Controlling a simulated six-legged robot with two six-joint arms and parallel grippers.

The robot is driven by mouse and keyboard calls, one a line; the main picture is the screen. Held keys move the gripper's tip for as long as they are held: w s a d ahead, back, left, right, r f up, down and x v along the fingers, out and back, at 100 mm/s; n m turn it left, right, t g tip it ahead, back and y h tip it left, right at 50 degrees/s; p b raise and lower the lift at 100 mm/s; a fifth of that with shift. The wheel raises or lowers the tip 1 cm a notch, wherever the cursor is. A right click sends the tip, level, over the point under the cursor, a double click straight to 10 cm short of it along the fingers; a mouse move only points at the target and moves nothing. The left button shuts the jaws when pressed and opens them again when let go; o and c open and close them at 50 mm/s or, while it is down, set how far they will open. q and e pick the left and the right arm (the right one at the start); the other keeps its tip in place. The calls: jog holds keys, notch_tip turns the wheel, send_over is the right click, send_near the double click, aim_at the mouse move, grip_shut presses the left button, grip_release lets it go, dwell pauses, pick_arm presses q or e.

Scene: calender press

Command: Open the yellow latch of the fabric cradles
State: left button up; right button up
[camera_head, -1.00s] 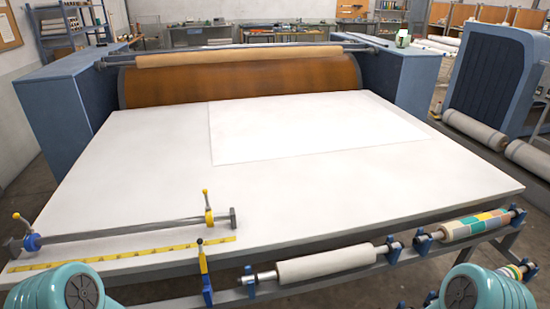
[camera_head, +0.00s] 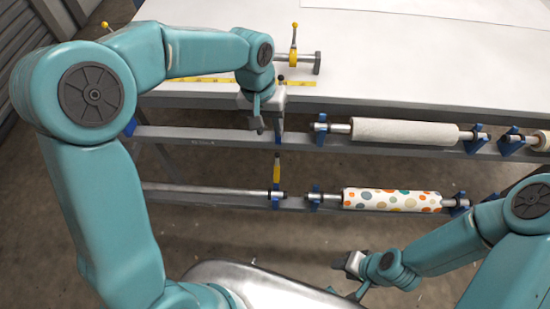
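My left gripper (camera_head: 262,122) points down at the upper front rail of the table, beside the blue cradle there. A black knob (camera_head: 281,78) shows just above it, and the gripper hides most of the latch under this knob. I cannot tell whether its fingers touch the latch or how far apart they are. A second yellow latch (camera_head: 277,167) stands upright at a blue cradle (camera_head: 277,199) on the lower rail, below and apart from the gripper. My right gripper (camera_head: 350,266) hangs low at the right, away from the cradles; its fingers are too small to judge.
A white fabric roll (camera_head: 390,132) lies on the upper rail and a dotted roll (camera_head: 390,200) on the lower one. A metal bar end with a yellow-knobbed lever (camera_head: 294,52) and a yellow tape (camera_head: 215,79) lie on the white tabletop (camera_head: 400,70). Floor is open below.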

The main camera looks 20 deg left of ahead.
aim_at(277, 163)
pick_arm(q)
jog(key=f, duration=0.5)
jog(key=d+f+p, duration=0.1)
jog(key=f, duration=0.8)
jog(key=shift+w+d+f, duration=0.15)
jog(key=shift+d+f, duration=0.15)
jog(key=shift+d, duration=0.05)
jog(key=shift+a+f, duration=0.1)
jog(key=shift+f, duration=0.25)
pick_arm(e)
jog(key=shift+a+r, duration=0.25)
jog(key=shift+r, duration=0.4)
